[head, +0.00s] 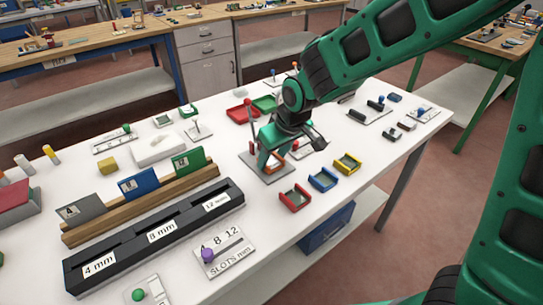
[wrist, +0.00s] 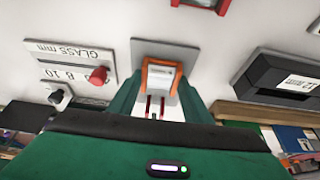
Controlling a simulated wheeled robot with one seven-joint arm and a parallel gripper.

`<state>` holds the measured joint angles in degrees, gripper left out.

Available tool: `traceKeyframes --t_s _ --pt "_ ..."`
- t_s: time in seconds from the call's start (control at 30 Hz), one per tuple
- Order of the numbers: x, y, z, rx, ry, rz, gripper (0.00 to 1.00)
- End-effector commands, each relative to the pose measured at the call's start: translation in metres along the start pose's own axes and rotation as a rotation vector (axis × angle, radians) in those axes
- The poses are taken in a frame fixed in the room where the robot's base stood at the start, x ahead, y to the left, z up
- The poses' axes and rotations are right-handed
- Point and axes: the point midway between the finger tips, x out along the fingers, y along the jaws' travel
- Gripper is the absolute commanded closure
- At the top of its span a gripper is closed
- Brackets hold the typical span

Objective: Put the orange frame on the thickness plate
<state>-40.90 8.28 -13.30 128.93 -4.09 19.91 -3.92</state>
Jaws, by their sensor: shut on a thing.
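My gripper (head: 270,158) is shut on the orange frame (wrist: 146,76), with one green finger on each side of it in the wrist view. The orange frame also shows between the fingers in the head view (head: 279,158). It is over a grey plate (head: 258,175), which shows behind the frame in the wrist view (wrist: 145,48). I cannot tell whether the frame touches this plate. A white plate marked "GLASS mm" with a red knob (wrist: 97,76) lies to the left in the wrist view. No label reading "thickness" is legible.
Red (head: 294,199), blue (head: 322,179) and yellow (head: 348,163) trays lie right of my gripper. A long black slotted block (head: 150,246) and a "SLOTS mm" plate (head: 232,258) are at the front. Red (head: 238,114) and green trays lie behind.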

Motion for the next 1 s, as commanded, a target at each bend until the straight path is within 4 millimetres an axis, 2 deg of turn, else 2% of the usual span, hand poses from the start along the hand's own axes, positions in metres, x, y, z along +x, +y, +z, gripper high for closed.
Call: traceKeyframes --t_s 0.17,0.2,0.27,0.3,0.67,0.87,1.0 --pt "0.001 0.001 0.001 0.001 0.000 0.000 0.80" --pt "0.002 0.001 0.001 0.001 0.000 0.000 0.53" --pt "0.001 0.001 0.001 0.001 0.000 0.000 0.38" --pt "0.001 0.001 0.001 0.001 0.000 0.000 0.36" --pt "-0.003 0.001 0.000 0.002 0.001 0.000 0.36" --pt "-0.028 0.001 -0.001 0.002 0.005 0.000 0.36" --pt "-0.055 0.001 -0.002 0.002 0.006 0.001 0.36"
